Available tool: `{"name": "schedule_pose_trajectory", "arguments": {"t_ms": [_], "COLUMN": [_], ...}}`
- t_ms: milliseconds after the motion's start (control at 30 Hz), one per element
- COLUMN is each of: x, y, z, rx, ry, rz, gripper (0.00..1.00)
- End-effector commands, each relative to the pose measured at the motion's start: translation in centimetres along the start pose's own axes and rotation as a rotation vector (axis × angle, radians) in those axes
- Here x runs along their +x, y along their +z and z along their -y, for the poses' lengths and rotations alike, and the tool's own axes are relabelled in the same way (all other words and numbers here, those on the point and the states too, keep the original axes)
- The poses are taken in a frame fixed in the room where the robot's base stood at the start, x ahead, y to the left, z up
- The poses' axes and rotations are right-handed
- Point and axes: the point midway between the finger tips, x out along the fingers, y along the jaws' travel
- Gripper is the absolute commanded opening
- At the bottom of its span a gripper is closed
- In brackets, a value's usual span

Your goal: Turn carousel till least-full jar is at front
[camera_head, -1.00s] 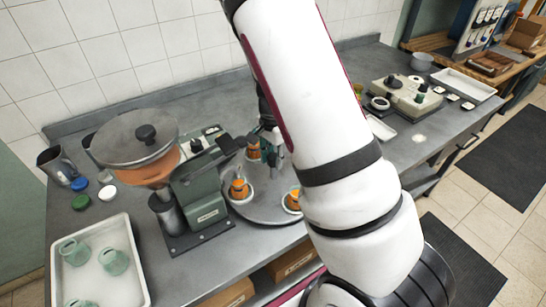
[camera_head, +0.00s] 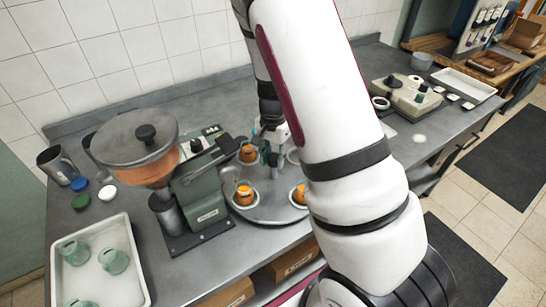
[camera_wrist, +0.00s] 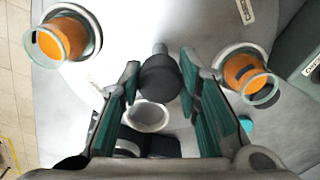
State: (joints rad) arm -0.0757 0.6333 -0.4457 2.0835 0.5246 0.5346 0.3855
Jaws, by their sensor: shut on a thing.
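The round grey carousel (camera_head: 268,212) stands on the counter with orange-filled glass jars in white ring seats. In the head view one jar (camera_head: 244,195) is at the front left, one (camera_head: 248,153) at the back left, and one (camera_head: 299,194) at the right, partly behind my arm. Their fill levels are hard to compare. My gripper (camera_head: 272,153) is over the carousel. In the wrist view its fingers are closed about a dark round knob (camera_wrist: 159,76). One jar (camera_wrist: 62,39) shows at the left and another (camera_wrist: 250,76) at the right; an empty-looking white ring (camera_wrist: 147,116) lies between the fingers.
A green dispensing machine (camera_head: 205,192) with an orange-filled hopper stands close left of the carousel. A white tray (camera_head: 130,285) of pale green jars lies at the front left. A scale-like device (camera_head: 408,97) and white tray (camera_head: 463,84) stand at the right.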

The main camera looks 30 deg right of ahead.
Motion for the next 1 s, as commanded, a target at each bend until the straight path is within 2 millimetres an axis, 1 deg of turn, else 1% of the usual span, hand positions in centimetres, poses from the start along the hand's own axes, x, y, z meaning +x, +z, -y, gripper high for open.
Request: {"name": "schedule_pose_trajectory", "arguments": {"t_ms": [1000], "x": [-0.06], "y": [-0.12], "z": [-0.12], "rx": [-0.506], "ry": [-0.002], "rz": [-0.002], "gripper": [0.0]}}
